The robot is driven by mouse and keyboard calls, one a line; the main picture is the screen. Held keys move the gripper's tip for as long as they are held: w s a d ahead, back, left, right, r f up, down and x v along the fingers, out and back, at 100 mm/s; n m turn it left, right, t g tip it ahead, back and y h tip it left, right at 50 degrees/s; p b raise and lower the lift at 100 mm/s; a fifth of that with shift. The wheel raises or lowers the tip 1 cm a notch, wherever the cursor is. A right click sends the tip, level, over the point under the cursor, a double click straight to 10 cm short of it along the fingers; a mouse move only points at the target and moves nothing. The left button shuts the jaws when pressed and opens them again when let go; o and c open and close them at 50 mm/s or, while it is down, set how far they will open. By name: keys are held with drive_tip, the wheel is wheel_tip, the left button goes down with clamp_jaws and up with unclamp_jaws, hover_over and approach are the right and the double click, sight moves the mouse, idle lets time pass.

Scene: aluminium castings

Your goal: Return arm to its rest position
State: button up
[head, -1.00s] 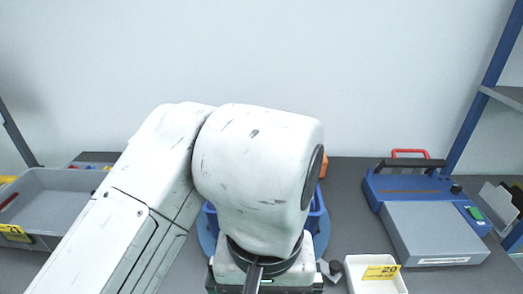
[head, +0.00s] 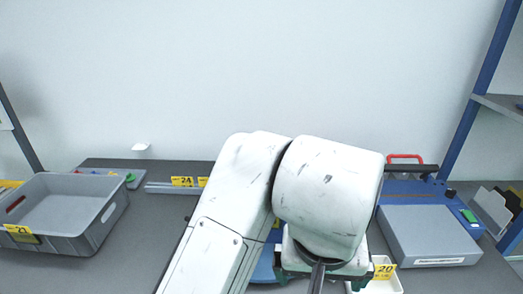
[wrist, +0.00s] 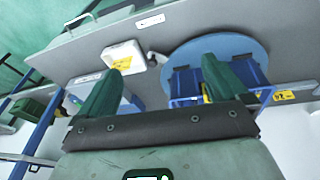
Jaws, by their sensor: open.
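My gripper (wrist: 162,70) shows in the wrist view with its two green fingers spread apart and nothing between them. It is above the grey table (wrist: 95,52). In the head view my white arm crosses the middle and hides most of the gripper. A blue round plate (wrist: 227,45) with a blue bin (wrist: 187,82) lies beyond the fingers in the wrist view. A white box (wrist: 124,53) is beside the left finger there.
A grey crate (head: 90,245) labelled 21 stands at the left. A blue and grey device (head: 425,235) with a red handle is at the right. The white box (head: 378,284) labelled 20 is close to my arm. Shelf posts flank the table. Bare table lies left of my arm.

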drive_tip(key=w+d+f+t+h, duration=0.2)
drive_tip(key=w+d, duration=0.2)
drive_tip(key=d, duration=0.5)
drive_tip(key=s+d+f+n+h, duration=0.1)
drive_tip(key=s+d+f+h, duration=0.15)
drive_tip(key=d+f, duration=1)
drive_tip(key=s+a+f+g+y, duration=0.1)
drive_tip(key=s+f+y, duration=0.1)
drive_tip(key=s+f, duration=0.6)
drive_tip(key=s+a+f+g+y, duration=0.1)
drive_tip(key=s+f+g+y, duration=0.1)
drive_tip(key=s+f, duration=0.6)
drive_tip(key=s+y, duration=0.1)
drive_tip(key=s, duration=0.4)
drive_tip(key=shift+a+f+y, duration=0.2)
drive_tip(key=shift+a+y, duration=0.15)
drive_tip(key=shift+s, duration=0.1)
